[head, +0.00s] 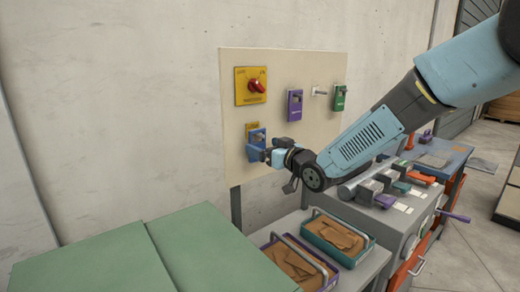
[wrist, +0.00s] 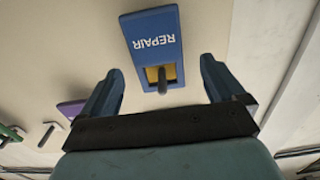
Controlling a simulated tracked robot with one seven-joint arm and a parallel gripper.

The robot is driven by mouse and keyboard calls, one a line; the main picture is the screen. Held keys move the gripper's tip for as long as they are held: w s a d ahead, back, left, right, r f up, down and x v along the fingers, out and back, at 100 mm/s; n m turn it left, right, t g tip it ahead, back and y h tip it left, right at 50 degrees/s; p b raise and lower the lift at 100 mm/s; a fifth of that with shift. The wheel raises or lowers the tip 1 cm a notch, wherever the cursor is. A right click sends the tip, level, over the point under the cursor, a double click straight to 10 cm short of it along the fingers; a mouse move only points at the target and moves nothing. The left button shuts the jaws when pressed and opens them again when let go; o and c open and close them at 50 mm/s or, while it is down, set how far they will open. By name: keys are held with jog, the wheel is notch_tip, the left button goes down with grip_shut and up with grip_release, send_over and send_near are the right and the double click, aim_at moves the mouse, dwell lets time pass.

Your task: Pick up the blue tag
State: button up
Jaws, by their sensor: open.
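The blue tag (head: 257,136) hangs on the pale board in the head view, partly hidden by my gripper (head: 262,154). In the wrist view the blue tag (wrist: 155,32) shows upside-down white lettering, "REPAIR". A dark peg passes through its window, with yellow behind. My gripper (wrist: 161,68) is open and empty. Its two fingers stand apart to the left and right of the peg end of the tag. Neither finger visibly touches the tag; the exact depth gap is hard to tell.
The board (head: 235,75) also carries a yellow plate with a red knob (head: 257,86), a purple tag (head: 295,104), a bare peg (head: 319,91) and a green tag (head: 339,97). Below are two trays (head: 338,238) of brown pieces and a green surface (head: 190,245).

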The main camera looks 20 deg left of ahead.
jog(key=shift+x, duration=1.05)
jog(key=shift+c, duration=0.4)
jog(key=c, duration=1.1)
